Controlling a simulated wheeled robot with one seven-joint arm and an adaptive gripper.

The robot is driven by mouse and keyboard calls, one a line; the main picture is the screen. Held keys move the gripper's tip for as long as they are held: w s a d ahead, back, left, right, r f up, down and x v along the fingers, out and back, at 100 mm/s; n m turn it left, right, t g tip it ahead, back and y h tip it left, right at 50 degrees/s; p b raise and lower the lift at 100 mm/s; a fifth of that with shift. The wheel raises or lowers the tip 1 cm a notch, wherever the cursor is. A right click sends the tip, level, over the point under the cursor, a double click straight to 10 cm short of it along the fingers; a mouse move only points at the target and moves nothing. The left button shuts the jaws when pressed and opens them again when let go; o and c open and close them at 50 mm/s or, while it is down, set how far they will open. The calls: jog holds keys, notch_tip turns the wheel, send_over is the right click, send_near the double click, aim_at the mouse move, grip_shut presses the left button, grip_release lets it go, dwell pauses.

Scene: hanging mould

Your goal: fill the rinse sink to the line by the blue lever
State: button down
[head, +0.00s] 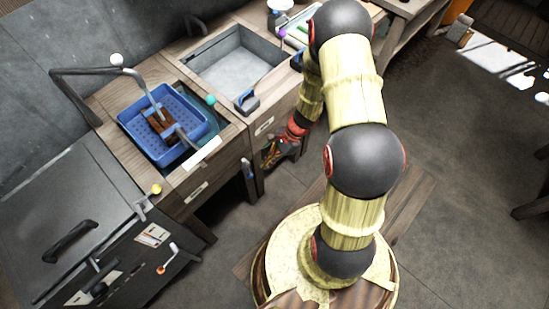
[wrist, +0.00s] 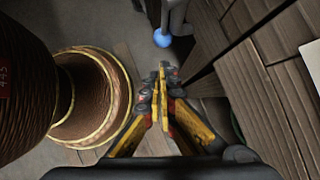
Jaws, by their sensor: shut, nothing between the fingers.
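A grey sink basin (head: 236,68) is set in the wooden counter and shows a pale, bare-looking floor; no fill line can be made out. To its left, a second sink holds a blue perforated basket (head: 133,123) with a brown piece in it. I cannot tell for sure which is the rinse sink. A grey lever with a blue ball end (wrist: 162,39) shows at the top of the wrist view, beyond my fingertips and apart from them. My gripper (wrist: 162,72) is shut and empty; in the head view it (head: 268,158) hangs low by the cabinet front.
A bent grey pipe (head: 82,71) with a white ball stands over the left sink. A teal ball (head: 210,100) sits by the basket. A yellow-ended lever (head: 157,189) is on the dark unit at left. The cabinet's wooden front (wrist: 270,95) runs close along my gripper's right.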

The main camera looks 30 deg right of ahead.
jog(key=a, duration=0.1)
jog(key=a+f+b, duration=0.1)
jog(key=a, duration=0.1)
jog(key=shift+w+f, duration=0.15)
jog(key=shift+f, duration=0.05)
dwell(0.4)
jog(key=shift+a+f+y, duration=0.15)
jog(key=shift+a+y, duration=0.05)
jog(key=shift+y, duration=0.2)
